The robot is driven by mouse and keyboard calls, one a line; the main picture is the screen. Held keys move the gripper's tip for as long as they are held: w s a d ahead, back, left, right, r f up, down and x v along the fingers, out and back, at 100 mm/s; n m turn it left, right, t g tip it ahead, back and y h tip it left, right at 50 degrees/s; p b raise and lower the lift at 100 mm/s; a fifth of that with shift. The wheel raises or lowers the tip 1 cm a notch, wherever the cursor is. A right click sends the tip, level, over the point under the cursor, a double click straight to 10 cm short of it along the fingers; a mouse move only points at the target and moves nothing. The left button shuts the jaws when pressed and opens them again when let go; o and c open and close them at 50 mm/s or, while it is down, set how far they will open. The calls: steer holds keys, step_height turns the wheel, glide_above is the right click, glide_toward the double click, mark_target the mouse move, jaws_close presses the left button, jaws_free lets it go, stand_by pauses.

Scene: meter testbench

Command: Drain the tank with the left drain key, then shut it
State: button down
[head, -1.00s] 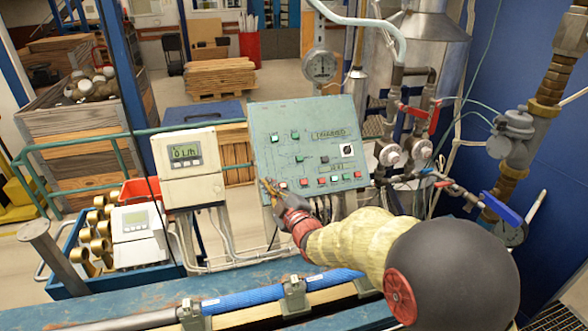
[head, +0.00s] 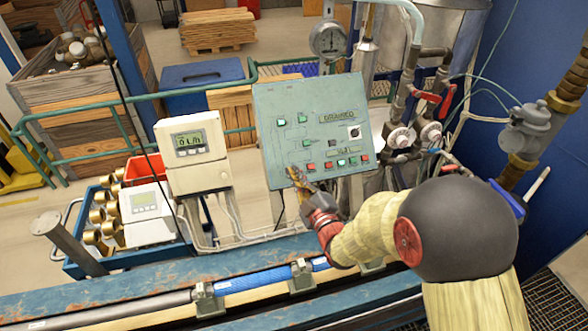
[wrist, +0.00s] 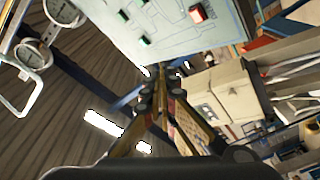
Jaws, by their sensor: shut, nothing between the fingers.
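The green control panel (head: 285,100) stands in the middle of the head view. A row of red and green keys runs along its lower edge, with a red key (head: 310,168) toward the left. Which keys are the drain keys is too small to read. My gripper (head: 293,172) is shut and empty, its tips in front of the panel's lower left part, left of that red key. It may cover another key; contact cannot be told. In the wrist view, the shut fingers (wrist: 160,76) appear beyond the panel's edge, with a red button (wrist: 197,13) on the panel (wrist: 175,30).
A cream meter (head: 195,180) reading 0 L/h stands left of the panel. Pipes and a red-handled valve (head: 432,98) stand to its right, before a metal tank. A blue bench (head: 120,285) with a clamped pipe runs across the front.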

steer(key=w+a+f+b, duration=0.2)
steer(key=w+f+b, duration=0.2)
steer(key=w+f, duration=0.2)
steer(key=shift+w+b, duration=0.15)
steer(key=shift+b, duration=0.15)
stand_by(0.3)
steer(key=shift+d+r, duration=0.1)
steer(key=shift+w+a+f+b, duration=0.2)
steer(key=shift+w+f+b, duration=0.35)
steer(key=shift+b, duration=0.8)
stand_by(1.9)
stand_by(0.4)
steer(key=shift+s+d+r, duration=0.2)
steer(key=shift+s+r, duration=0.3)
steer(key=shift+s, duration=0.05)
steer(key=shift+r, duration=0.1)
